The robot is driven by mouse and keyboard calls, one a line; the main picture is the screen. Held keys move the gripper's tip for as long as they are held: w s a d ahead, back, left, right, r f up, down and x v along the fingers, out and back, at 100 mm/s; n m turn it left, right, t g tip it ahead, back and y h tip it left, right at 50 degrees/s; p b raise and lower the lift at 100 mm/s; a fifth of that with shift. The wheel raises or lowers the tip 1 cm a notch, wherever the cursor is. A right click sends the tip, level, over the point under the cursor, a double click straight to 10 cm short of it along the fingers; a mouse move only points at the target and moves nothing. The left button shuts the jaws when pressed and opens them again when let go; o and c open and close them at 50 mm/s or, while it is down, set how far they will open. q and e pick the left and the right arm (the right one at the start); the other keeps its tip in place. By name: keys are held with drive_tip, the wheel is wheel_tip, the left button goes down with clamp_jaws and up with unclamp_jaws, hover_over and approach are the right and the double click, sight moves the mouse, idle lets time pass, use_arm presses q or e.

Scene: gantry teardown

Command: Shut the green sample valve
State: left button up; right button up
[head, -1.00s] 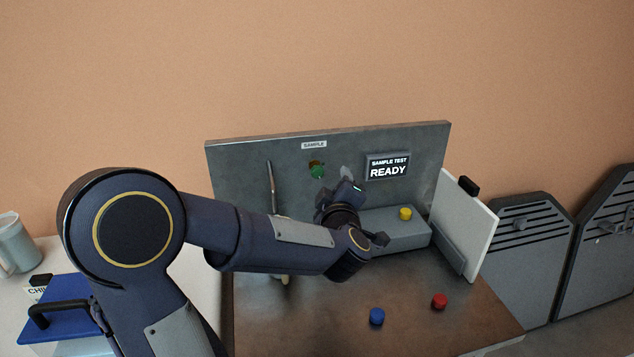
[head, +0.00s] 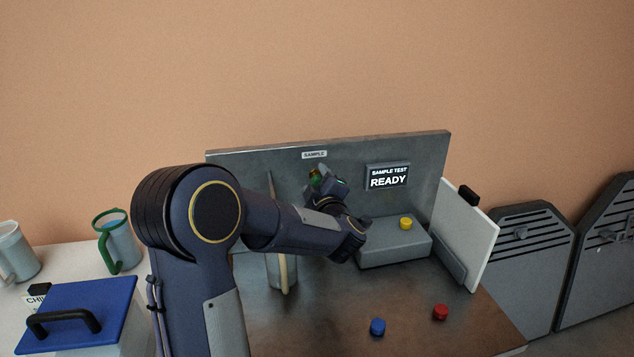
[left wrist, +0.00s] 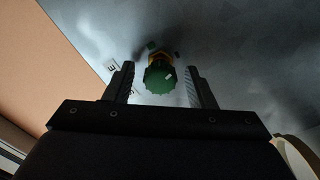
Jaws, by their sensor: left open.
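The green sample valve (head: 315,176) is on the grey upright panel (head: 240,172), below the "SAMPLE" label (head: 314,155). My left gripper (head: 325,180) is at the valve and partly hides it in the head view. In the left wrist view the green knob (left wrist: 159,80) lies between the two open fingers of my left gripper (left wrist: 160,85), with gaps on both sides. A brass-coloured part shows behind the knob. I cannot tell how far the fingertips reach along the knob. My right gripper is not in view.
A display (head: 388,177) reads "SAMPLE TEST READY". A grey box (head: 395,246) with a yellow knob (head: 406,223) stands below it. Blue (head: 378,327) and red (head: 440,312) knobs lie on the brown bench. A pale stick in a container (head: 275,270) stands near my left arm.

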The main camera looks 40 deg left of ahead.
use_arm(q)
drive_tip(key=c, duration=1)
drive_tip(key=shift+o, duration=0.2)
drive_tip(key=m+p, duration=0.1)
drive_tip(key=m, duration=0.1)
drive_tip(key=shift+r+m+p, duration=0.15)
drive_tip(key=shift+m+p, duration=0.15)
drive_tip(key=shift+p, duration=0.05)
drive_tip(key=shift+m, duration=0.7)
drive_tip(key=shift+f, duration=0.2)
drive_tip(key=o, duration=1)
drive_tip(key=shift+c, duration=0.2)
drive_tip(key=v, duration=0.8)
